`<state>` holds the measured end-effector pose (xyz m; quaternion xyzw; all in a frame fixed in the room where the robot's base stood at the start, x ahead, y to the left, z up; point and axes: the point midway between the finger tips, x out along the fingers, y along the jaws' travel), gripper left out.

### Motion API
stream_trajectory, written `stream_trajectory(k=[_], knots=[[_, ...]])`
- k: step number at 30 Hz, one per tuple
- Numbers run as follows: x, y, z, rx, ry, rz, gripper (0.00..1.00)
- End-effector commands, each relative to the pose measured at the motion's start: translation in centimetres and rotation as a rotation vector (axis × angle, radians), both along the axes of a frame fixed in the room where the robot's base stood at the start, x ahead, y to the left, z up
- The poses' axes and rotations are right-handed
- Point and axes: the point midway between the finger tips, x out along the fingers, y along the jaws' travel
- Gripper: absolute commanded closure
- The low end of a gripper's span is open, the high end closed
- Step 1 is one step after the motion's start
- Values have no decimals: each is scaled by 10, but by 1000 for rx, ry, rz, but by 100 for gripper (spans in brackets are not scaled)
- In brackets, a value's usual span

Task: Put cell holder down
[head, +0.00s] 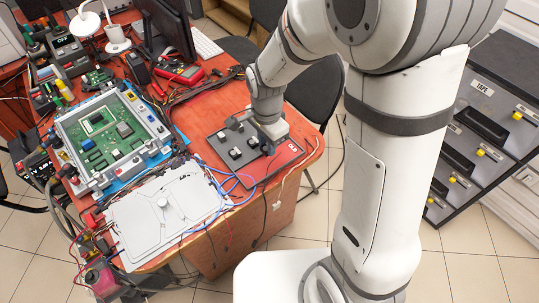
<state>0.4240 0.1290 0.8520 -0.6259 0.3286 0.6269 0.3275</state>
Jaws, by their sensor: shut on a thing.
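My gripper (257,139) points down low over the right part of the table, at the right edge of a dark grey plate (221,137). Its jaws are shut on the cell holder, which is small and mostly hidden by the fingers, so I cannot tell whether it touches the surface below. Small dark blocks with light tops (235,153) stand on the plate, just left of my gripper.
A light grey lid (135,216) with a round knob lies at the table's front. Behind it an open housing (160,131) holds a green circuit board. Blue hoses (228,182) run between lid and plate. A dark drawer cabinet (478,135) stands at right, beyond my arm.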

Motion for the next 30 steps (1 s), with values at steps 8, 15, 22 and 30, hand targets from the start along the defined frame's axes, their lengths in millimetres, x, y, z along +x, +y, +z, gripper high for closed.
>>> stream_trajectory(k=[8, 15, 22, 30], knots=[[1, -2, -28, -1, 2, -5, 96], [1, -3, -58, -1, 1, -6, 96], [1, -3, -58, 1, -1, -7, 96], [1, -3, -61, 1, -1, -7, 62]])
